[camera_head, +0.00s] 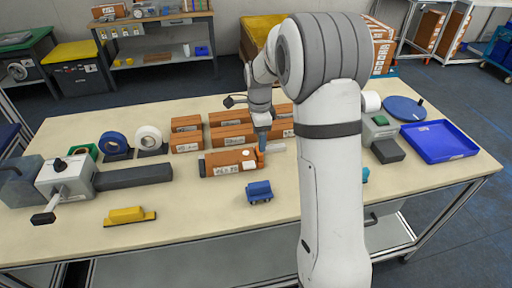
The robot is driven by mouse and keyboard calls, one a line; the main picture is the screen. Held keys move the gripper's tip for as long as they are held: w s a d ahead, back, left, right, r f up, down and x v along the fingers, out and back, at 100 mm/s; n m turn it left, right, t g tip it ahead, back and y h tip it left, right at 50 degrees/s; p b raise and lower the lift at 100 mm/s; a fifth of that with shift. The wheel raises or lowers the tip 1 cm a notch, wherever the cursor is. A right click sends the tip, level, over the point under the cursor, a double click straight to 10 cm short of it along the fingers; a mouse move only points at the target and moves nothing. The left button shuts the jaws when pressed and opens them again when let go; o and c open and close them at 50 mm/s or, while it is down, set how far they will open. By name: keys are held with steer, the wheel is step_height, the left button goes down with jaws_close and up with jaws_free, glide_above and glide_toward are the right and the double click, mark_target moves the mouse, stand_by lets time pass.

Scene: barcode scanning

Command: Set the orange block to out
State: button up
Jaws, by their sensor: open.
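Several orange-brown labelled boxes stand on the table. The nearest box (230,162) lies lengthwise in the middle, with a white label on its front and dark marks on top. Behind it are a small stack (186,134) and a longer row of boxes (231,133). I cannot tell which one is the orange block. My gripper (262,146) points down at the right end of the nearest box, close to a small bright orange piece. It is open. Whether it touches the box or this piece is unclear. My arm hides part of the table on the right.
A blue car-shaped block (259,191) and a yellow block (130,216) lie in front. A grey vise (68,180) and tape rolls (149,138) stand on the left. A blue tray (438,141) and round blue plate (404,108) are on the right. The front middle is mostly clear.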

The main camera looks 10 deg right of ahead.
mark_target(259, 156)
steer(key=shift+f, duration=2.7)
